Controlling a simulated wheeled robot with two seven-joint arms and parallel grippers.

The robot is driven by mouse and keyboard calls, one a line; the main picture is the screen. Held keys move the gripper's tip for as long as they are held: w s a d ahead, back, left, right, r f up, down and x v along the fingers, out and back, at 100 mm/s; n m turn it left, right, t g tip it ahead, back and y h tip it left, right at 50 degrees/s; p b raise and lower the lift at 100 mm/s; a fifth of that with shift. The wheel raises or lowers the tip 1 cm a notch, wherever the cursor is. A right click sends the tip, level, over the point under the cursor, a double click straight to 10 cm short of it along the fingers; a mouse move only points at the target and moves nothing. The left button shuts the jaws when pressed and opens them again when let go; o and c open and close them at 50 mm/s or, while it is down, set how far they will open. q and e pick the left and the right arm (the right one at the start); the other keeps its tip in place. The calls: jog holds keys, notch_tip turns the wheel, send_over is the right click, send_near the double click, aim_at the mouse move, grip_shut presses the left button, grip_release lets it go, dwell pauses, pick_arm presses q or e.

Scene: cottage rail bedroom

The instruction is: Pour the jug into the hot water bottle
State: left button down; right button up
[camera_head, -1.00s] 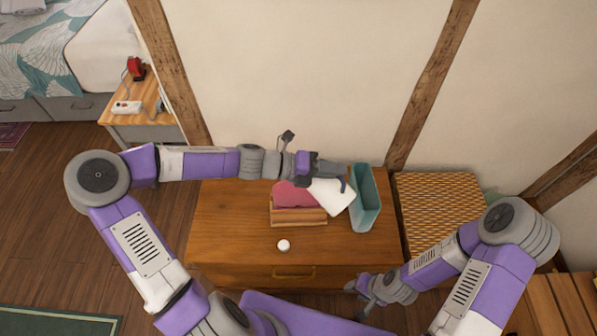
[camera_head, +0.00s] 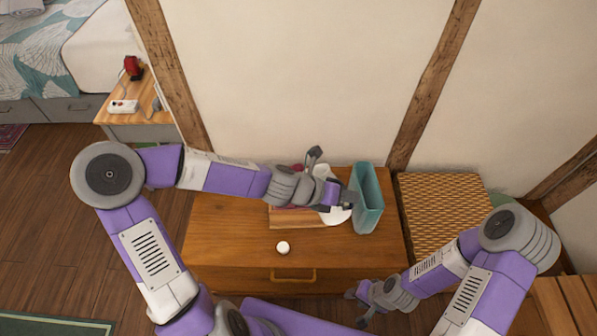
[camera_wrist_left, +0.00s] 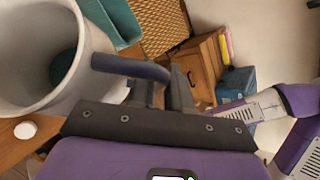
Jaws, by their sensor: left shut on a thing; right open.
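My left gripper (camera_head: 343,196) is shut on the dark blue handle (camera_wrist_left: 132,67) of a white jug (camera_head: 337,215), above the dresser. In the left wrist view the jug (camera_wrist_left: 88,75) shows its wide mouth; a bluish-green patch shows inside, and I cannot tell whether it is water. The pink-red hot water bottle (camera_head: 298,168) is at the wooden stand (camera_head: 296,222), mostly hidden by my left arm. A small white round cap (camera_head: 283,248) lies on the dresser in front. My right gripper (camera_head: 357,308) is open and empty, off the dresser's front right.
A tall teal container (camera_head: 368,205) stands close to the right of the jug. A woven-top box (camera_head: 440,210) is right of the dresser (camera_head: 225,235). The wall is close behind. The dresser's front left is clear.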

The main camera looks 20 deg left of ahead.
pick_arm(q)
jog(key=shift+s+d+f+m+y, duration=0.3)
jog(key=shift+d+f, duration=0.15)
jog(key=shift+f, duration=0.1)
jog(key=shift+s+d+f+m+y, duration=0.2)
jog(key=shift+d+f+y, duration=0.1)
jog(key=shift+d+f, duration=0.2)
jog(key=s+d+f+m+t+y, duration=0.1)
jog(key=d+f+m+t+y, duration=0.1)
jog(key=f, duration=0.5)
jog(key=shift+s+d+f+m+y, duration=0.25)
jog(key=shift+d+y, duration=0.35)
jog(key=shift+y, duration=0.5)
jog(key=shift+w+a, duration=0.1)
